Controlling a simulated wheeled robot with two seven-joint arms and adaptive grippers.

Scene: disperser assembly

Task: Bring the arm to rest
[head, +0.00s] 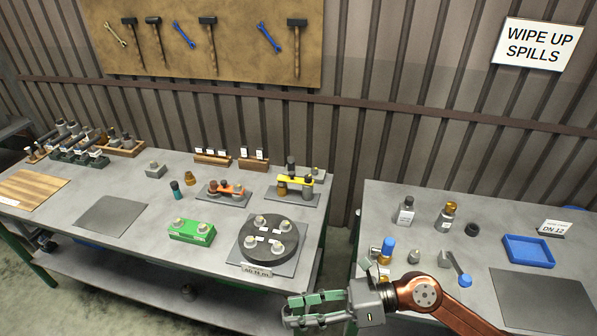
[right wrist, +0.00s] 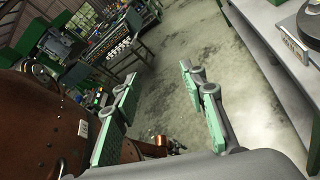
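My right gripper (head: 291,310) is in the lower middle of the head view, in front of the gap between the two tables. Its green-padded fingers point left. In the right wrist view the fingers of the gripper (right wrist: 154,80) stand apart with only floor between them, so it is open and empty. My reddish-brown right arm (head: 440,300) comes in from the lower right, in front of the right table. My left gripper does not show in the head view.
The left table (head: 150,235) carries a round black plate (head: 250,240), a green block (head: 192,231) and several fixtures. The right table (head: 400,245) holds bottles, a blue tray (head: 528,251) and a dark mat (head: 545,300). Open floor (right wrist: 235,80) lies beyond the fingers.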

